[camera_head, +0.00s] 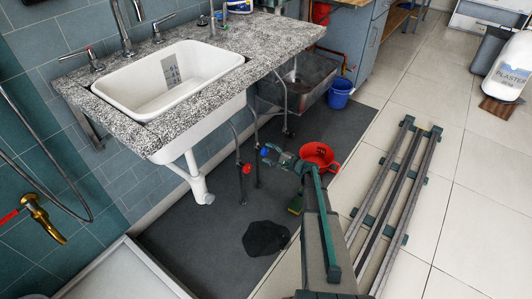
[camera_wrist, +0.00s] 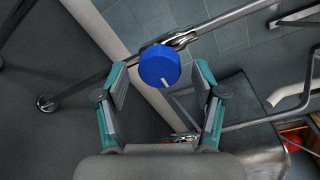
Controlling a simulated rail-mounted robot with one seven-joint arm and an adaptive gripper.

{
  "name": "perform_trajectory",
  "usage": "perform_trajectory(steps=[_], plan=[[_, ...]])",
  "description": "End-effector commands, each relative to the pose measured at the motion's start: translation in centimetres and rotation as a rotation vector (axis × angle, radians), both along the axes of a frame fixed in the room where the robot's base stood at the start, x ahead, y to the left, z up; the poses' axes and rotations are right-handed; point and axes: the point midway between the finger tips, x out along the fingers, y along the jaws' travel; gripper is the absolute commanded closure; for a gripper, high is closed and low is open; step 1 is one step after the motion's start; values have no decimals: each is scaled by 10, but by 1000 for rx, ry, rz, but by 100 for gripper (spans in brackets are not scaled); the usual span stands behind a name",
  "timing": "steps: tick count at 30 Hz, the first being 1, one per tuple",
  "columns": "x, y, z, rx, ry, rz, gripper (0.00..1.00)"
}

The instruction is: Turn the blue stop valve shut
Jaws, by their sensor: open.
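The blue stop valve (camera_wrist: 159,66) has a round blue knob with a white mark on its face. In the wrist view it sits on a metal pipe, just beyond and between the tips of my gripper (camera_wrist: 160,78), whose two fingers are spread apart and do not touch it. In the head view the blue knob (camera_head: 264,152) shows small at the left end of my gripper (camera_head: 275,158), under the sink counter.
A red-handled valve (camera_head: 247,169) is on the pipe to the left. A red bucket (camera_head: 319,154) stands behind my arm. The sink (camera_head: 165,80) and its granite counter (camera_head: 262,44) overhang the area. A dark patch (camera_head: 265,238) lies on the floor.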

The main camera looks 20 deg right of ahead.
Motion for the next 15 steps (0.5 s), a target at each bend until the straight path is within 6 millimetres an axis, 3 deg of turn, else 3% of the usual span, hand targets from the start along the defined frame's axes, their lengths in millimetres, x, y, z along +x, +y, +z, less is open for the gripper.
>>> perform_trajectory(steps=[9,15], plan=[[-56,-29,6,0,1,-4,31],[-80,-43,8,0,2,-3,31]])
